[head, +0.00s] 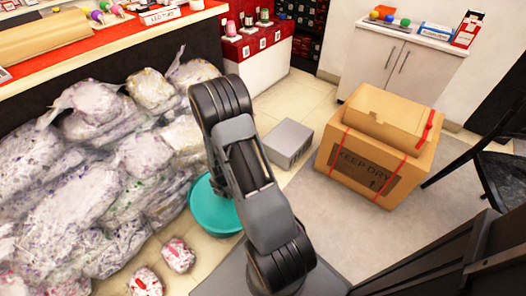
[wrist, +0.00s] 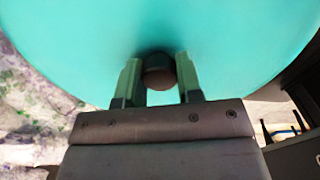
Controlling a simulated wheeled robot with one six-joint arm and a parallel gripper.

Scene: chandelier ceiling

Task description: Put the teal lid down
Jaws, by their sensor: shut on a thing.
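The teal lid (head: 212,210) is a round disc that shows in the head view just left of my arm, which hides its right part. It fills most of the wrist view (wrist: 230,45), with a dark round knob (wrist: 158,76) at its middle. My gripper (wrist: 157,64) has its two green fingers on either side of this knob and is shut on it. The gripper itself is hidden behind my arm in the head view. I cannot tell whether the lid touches the floor.
Bulging plastic-wrapped bags (head: 90,170) are piled left of the lid, with two small packages (head: 177,254) on the floor in front. A grey box (head: 287,143) and a strapped cardboard box (head: 380,150) stand to the right. Some grey mat (head: 325,215) is bare between my arm and the cardboard box.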

